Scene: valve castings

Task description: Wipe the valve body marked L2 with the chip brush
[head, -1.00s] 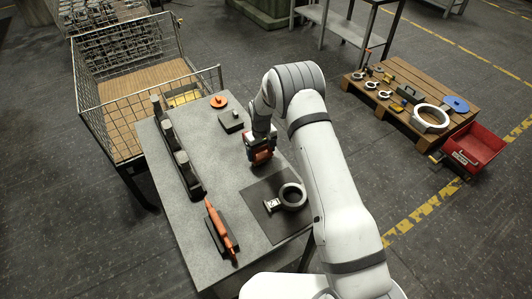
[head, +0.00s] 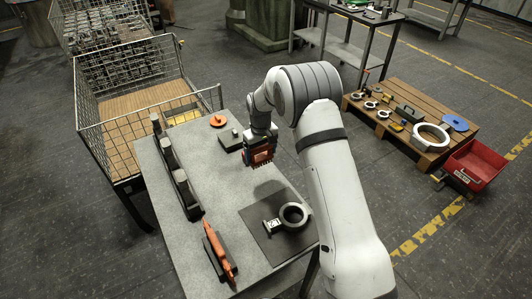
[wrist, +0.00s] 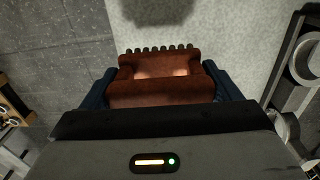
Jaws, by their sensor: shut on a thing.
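My gripper (head: 258,148) is shut on a red-brown brush block with dark bristle tufts, the chip brush (head: 259,156). It holds the brush above the grey table, behind the dark mat. In the wrist view the brush (wrist: 165,92) sits between the two dark blue fingers, its tufts at the far edge. A grey ring-shaped valve body (head: 306,217) lies on the mat (head: 262,238), apart from the brush. A small white tag with dark marks (head: 271,225) is at its left side; the marks are too small to read.
A dark rack with upright posts (head: 180,188) runs along the table's left side. An orange tool in a dark cradle (head: 219,254) lies at the front. A dark block (head: 230,139) and orange disc (head: 218,121) are at the back. The table's middle is clear.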

